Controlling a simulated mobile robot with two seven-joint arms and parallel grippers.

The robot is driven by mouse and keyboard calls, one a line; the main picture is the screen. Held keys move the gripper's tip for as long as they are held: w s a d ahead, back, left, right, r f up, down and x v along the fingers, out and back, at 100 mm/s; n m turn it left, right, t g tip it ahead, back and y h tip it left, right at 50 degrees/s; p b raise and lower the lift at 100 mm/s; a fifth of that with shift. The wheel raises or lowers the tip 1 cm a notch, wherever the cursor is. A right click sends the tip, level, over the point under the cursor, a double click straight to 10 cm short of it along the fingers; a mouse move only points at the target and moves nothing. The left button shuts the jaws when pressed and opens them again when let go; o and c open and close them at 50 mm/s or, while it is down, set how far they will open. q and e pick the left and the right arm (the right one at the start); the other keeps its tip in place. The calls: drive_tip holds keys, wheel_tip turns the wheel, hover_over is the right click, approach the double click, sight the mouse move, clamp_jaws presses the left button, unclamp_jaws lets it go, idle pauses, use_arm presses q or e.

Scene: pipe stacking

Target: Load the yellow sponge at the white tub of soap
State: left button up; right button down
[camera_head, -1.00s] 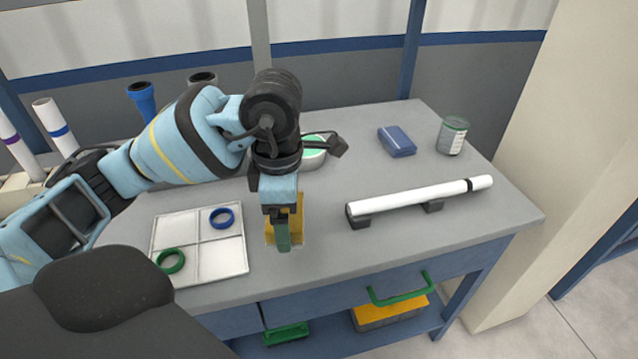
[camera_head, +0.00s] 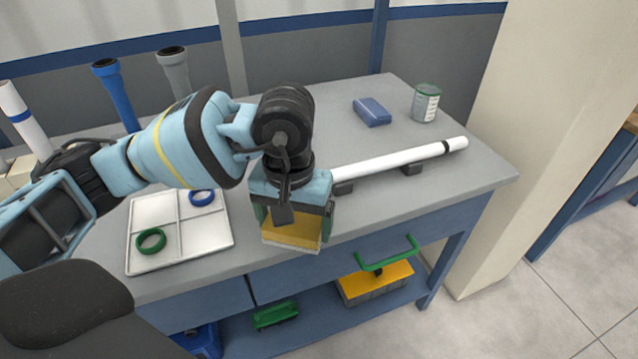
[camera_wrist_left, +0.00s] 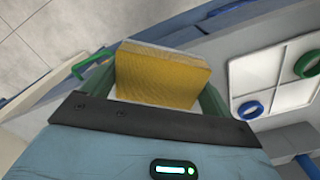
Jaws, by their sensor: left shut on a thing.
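The yellow sponge (camera_head: 291,232) is held between the fingers of my left gripper (camera_head: 292,218), which is shut on it. It has a pale layer along its lower edge. In the head view it appears over the front edge of the workbench, apparently raised above it. In the left wrist view the sponge (camera_wrist_left: 160,78) sits between the two green fingers. The white tub of soap is not visible now; my left arm covers that part of the bench. My right gripper is not in view.
A white divided tray (camera_head: 180,245) holds a green ring (camera_head: 151,241) and a blue ring (camera_head: 202,197). A white pipe (camera_head: 395,159) lies on black supports to the right. A blue box (camera_head: 372,111) and a can (camera_head: 425,102) stand farther back. Bare bench lies around them.

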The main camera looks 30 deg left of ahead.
use_arm(q)
drive_tip(key=shift+w+d+f+m, duration=0.1)
drive_tip(key=shift+d+f+m, duration=0.05)
drive_tip(key=shift+m, duration=0.55)
drive_tip(key=shift+w+d+f+m, duration=0.1)
drive_tip(key=shift+d+f+m, duration=0.05)
drive_tip(key=shift+m, duration=0.55)
drive_tip(key=shift+s, duration=0.1)
